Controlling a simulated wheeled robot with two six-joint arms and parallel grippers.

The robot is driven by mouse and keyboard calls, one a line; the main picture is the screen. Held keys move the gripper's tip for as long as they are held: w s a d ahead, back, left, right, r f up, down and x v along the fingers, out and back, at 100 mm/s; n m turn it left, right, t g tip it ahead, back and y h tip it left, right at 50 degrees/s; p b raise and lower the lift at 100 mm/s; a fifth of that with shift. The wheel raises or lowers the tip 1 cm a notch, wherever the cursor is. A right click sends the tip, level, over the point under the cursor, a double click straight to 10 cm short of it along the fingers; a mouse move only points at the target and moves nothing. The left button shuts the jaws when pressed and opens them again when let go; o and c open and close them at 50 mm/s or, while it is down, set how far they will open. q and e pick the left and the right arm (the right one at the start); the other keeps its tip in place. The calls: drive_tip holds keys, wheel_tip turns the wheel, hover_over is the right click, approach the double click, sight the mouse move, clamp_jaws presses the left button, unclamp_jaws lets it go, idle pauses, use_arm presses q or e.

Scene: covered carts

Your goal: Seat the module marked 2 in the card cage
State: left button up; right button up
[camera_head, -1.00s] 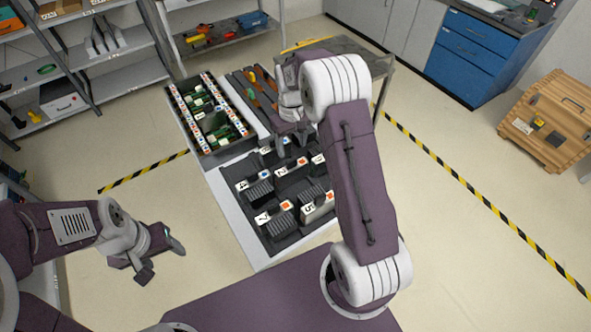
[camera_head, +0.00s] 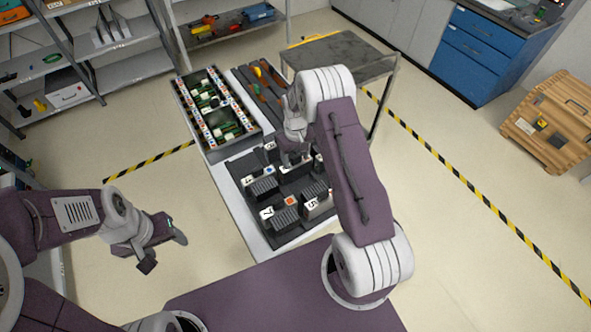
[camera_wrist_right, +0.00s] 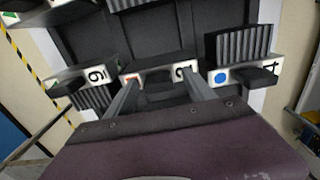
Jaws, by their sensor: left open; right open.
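The module marked 2 (camera_wrist_right: 158,74) has a white face with a dark handle. It sits in the dark tray, and its face also shows in the head view (camera_head: 289,172). My right gripper (camera_wrist_right: 163,91) is open above it, its two fingers on either side of the handle. I cannot tell whether they touch it. The right gripper (camera_head: 293,154) hides part of the tray in the head view. The card cage (camera_head: 233,146) stands behind the tray and holds green boards, with a gap between them. My left gripper (camera_head: 164,247) is open and empty over the floor at left.
The module marked 4 (camera_wrist_right: 245,75) and one reading 6 or 9 (camera_wrist_right: 93,78) flank module 2. Modules marked 7 (camera_head: 268,213) and 5 (camera_head: 313,204) sit nearer me. A compartment of tools (camera_head: 262,88) lies beside the cage. A grey cart (camera_head: 345,57) stands behind.

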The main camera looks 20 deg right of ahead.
drive_tip(key=shift+s+d, duration=0.1)
drive_tip(key=shift+d, duration=0.05)
drive_tip(key=c, duration=0.9)
clamp_jaws()
